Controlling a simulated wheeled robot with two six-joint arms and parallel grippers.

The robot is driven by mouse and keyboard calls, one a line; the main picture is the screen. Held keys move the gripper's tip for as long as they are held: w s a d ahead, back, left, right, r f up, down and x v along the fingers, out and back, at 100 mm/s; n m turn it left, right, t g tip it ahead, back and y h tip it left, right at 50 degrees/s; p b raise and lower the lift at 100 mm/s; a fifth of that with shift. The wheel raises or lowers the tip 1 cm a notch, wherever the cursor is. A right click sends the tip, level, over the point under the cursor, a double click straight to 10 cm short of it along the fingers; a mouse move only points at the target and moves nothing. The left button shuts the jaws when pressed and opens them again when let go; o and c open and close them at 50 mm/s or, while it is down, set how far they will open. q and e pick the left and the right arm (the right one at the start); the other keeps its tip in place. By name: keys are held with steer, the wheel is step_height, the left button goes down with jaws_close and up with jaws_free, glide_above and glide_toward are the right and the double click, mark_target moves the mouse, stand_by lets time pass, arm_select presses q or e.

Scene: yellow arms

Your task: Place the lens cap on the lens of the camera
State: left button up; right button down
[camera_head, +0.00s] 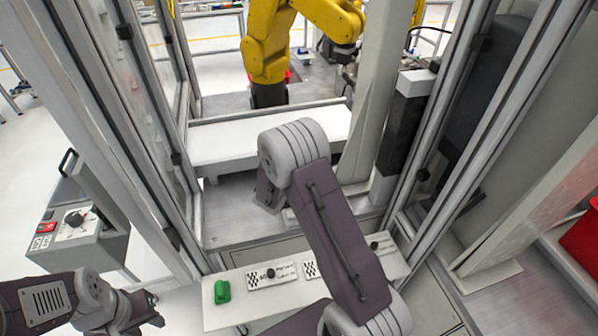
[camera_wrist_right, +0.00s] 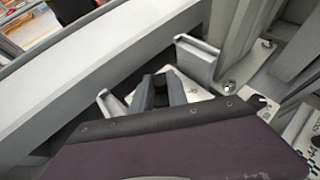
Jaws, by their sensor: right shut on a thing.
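My right arm reaches up the middle of the head view and hides its own gripper there. In the right wrist view my right gripper (camera_wrist_right: 160,92) shows two grey fingers, shut on a small dark thing between them. I cannot tell from its look whether this is the lens cap. My left gripper (camera_head: 155,308) is at the lower left of the head view, with its dark fingers apart and nothing seen between them. I cannot make out the camera or its lens in either view.
A white shelf (camera_head: 240,312) carries a green object (camera_head: 222,292) and checkered plates (camera_head: 262,280) with dark knobs. A white beam (camera_head: 220,143) crosses the opening between metal frame posts. A yellow robot arm (camera_head: 268,45) stands behind it. A control box (camera_head: 75,235) is at left.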

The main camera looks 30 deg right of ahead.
steer(key=shift+s, duration=0.1)
steer(key=shift+f, duration=0.15)
steer(key=c, duration=1.3)
jaws_free()
steer(key=shift+r, duration=0.25)
steer(key=v, duration=1.2)
steer(key=s+d+f+m+g+y, duration=0.1)
steer(key=s+d+f+m+g, duration=0.15)
steer(key=s+m, duration=0.2)
steer(key=s+d+f+m+g, duration=0.1)
steer(key=s+m+g, duration=0.25)
steer(key=s, duration=0.25)
steer(key=s+a+f+m+y, duration=0.1)
steer(key=s+a+m+y, duration=0.2)
steer(key=m, duration=0.6)
steer(key=s+a+f+m+g+y, duration=0.1)
steer(key=s+a+m+y, duration=0.3)
steer(key=a+m, duration=0.4)
steer(key=shift+f+m+y+b, duration=0.2)
steer(key=shift+m+y+b, duration=0.15)
steer(key=shift+m+y, duration=0.45)
